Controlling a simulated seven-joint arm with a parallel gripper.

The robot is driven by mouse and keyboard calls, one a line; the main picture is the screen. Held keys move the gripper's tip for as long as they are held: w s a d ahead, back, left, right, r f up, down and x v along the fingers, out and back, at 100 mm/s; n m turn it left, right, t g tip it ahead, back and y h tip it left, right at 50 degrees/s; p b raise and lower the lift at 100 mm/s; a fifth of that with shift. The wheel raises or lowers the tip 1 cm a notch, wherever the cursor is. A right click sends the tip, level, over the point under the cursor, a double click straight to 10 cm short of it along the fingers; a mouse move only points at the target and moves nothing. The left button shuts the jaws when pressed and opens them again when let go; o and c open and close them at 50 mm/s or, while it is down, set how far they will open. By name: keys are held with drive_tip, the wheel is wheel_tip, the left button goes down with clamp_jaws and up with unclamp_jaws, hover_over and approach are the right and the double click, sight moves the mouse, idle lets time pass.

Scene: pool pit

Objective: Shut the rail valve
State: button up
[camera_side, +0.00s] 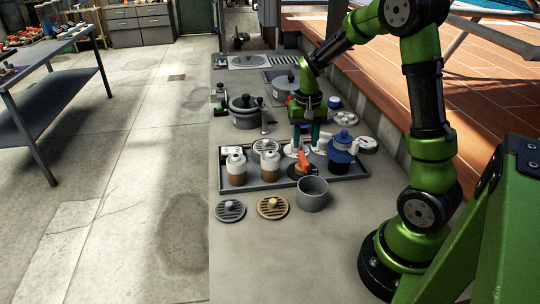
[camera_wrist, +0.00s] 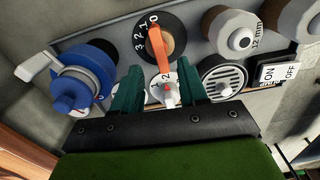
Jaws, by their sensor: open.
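A tray-like panel (camera_side: 349,184) carries several fittings; which one is called the rail valve is not marked. A blue fitting with a pale side lever (camera_side: 342,150) stands at its right; it shows at left in the wrist view (camera_wrist: 80,88). An orange handle (camera_side: 304,161) sits on a black dial; in the wrist view the orange handle (camera_wrist: 160,45) has its tip by the 0. A white knob with a numbered dial (camera_wrist: 168,92) shows between my fingers. My gripper (camera_side: 305,141) is open above the panel, its teal fingers apart; contact cannot be told.
Two white-and-brown fittings (camera_side: 237,169) (camera_side: 270,166) stand on the panel's left. A grey cup (camera_side: 312,195), a grey grille lid (camera_side: 230,210) and a tan grille lid (camera_side: 272,207) lie in front. Pots (camera_side: 245,112) stand behind.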

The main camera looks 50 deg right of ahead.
sight(304, 157)
wheel_tip(304, 157, up, 11)
idle(0.3)
drive_tip(key=shift+d, duration=0.1)
drive_tip(key=s+a+r+n+t+y, duration=0.1)
drive_tip(key=s+a+n+t, duration=0.2)
drive_tip(key=a, duration=0.7)
drive_tip(key=s+a+r+n+t+y, duration=0.1)
drive_tip(key=s+a+r+n+t, duration=0.1)
drive_tip(key=s+a+t, duration=0.2)
drive_tip(key=s+a, duration=0.3)
drive_tip(key=a, duration=0.2)
drive_tip(key=shift+a+r+n, duration=0.3)
drive_tip(key=shift+a+n, duration=0.1)
